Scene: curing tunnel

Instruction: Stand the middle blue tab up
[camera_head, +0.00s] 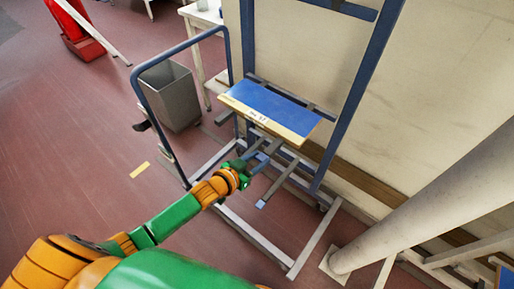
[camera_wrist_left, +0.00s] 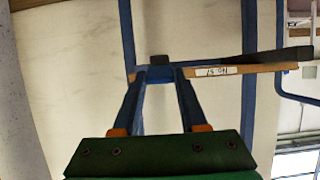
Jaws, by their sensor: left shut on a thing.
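My left gripper (camera_head: 262,162) is at the blue rack, just below the front edge of the blue board. It is shut on a small blue piece, which I take to be the middle blue tab; the fingers mostly hide it in the head view. In the left wrist view the fingers (camera_wrist_left: 157,73) reach up to the piece, close under the board's edge. Whether the tab lies flat or is tilted I cannot tell. Another pale blue tab (camera_head: 261,204) is at the near end of a grey bar, to the lower right of the gripper. My right gripper is not in view.
The blue board (camera_head: 268,101) with a cream, labelled edge rests on the rack above the gripper. Blue uprights (camera_head: 357,85) stand behind, against the wall. A blue tubular rail (camera_head: 157,125) and a grey bin (camera_head: 169,97) are left. A pale round column (camera_head: 430,200) is right.

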